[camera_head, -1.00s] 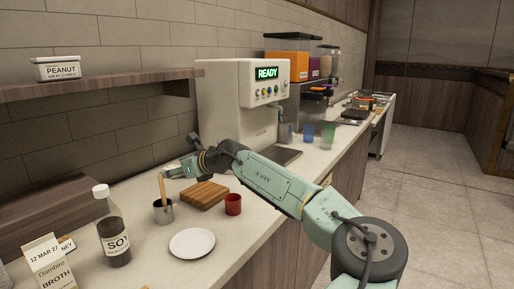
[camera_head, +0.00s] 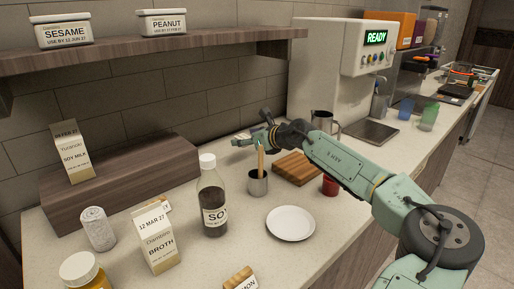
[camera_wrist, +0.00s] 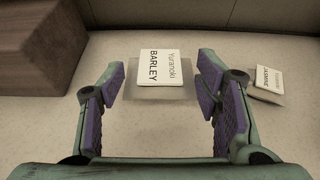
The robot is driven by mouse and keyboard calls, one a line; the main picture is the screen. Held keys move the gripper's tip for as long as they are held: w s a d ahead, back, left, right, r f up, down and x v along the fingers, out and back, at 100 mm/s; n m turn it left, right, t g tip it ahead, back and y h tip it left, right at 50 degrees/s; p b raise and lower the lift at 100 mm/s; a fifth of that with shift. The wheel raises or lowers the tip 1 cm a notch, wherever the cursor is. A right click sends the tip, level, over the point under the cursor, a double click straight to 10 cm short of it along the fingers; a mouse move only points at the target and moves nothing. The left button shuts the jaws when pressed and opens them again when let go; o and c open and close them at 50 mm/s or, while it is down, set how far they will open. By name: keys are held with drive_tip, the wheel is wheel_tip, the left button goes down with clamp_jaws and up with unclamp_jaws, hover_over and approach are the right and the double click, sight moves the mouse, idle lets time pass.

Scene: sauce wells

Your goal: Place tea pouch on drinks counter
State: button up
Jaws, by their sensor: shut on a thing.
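The tea pouch, a pale packet with a white label reading Yuranoki BARLEY (camera_wrist: 160,68), lies between my fingertips in the wrist view. My gripper (camera_wrist: 162,80) has its two purple-padded fingers on either side of this pouch, shut on it at a wide spread. In the head view my gripper (camera_head: 243,140) is low over the back of the pale counter (camera_head: 335,215), behind the metal cup with a wooden stick. The pouch cannot be made out clearly there. A second pouch, labelled JASMINE (camera_wrist: 267,78), lies right of the fingers in the wrist view.
A drinks machine showing READY (camera_head: 350,60) stands beyond my arm. Near my gripper are the metal cup (camera_head: 258,184), a wooden board (camera_head: 297,168) and a red cup (camera_head: 330,186). A soy bottle (camera_head: 213,205), white plate (camera_head: 290,223) and broth carton (camera_head: 157,240) stand nearer.

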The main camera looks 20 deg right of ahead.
sight(247, 164)
drive_tip(key=shift+f+p, duration=0.75)
drive_tip(key=shift+f, duration=2)
drive_tip(key=shift+f, duration=0.2)
drive_tip(key=o, duration=1.2)
drive_tip(key=shift+c, duration=0.2)
drive_tip(key=shift+r, duration=0.1)
drive_tip(key=shift+r, duration=0.25)
drive_tip(key=b+v, duration=0.2)
drive_tip(key=v, duration=0.4)
drive_tip(key=shift+s+f+b, duration=0.1)
drive_tip(key=shift+f+b, duration=0.05)
drive_tip(key=shift+b, duration=0.25)
drive_tip(key=shift+s+d+r, duration=0.2)
drive_tip(key=shift+s+r, duration=0.15)
drive_tip(key=shift+s, duration=0.15)
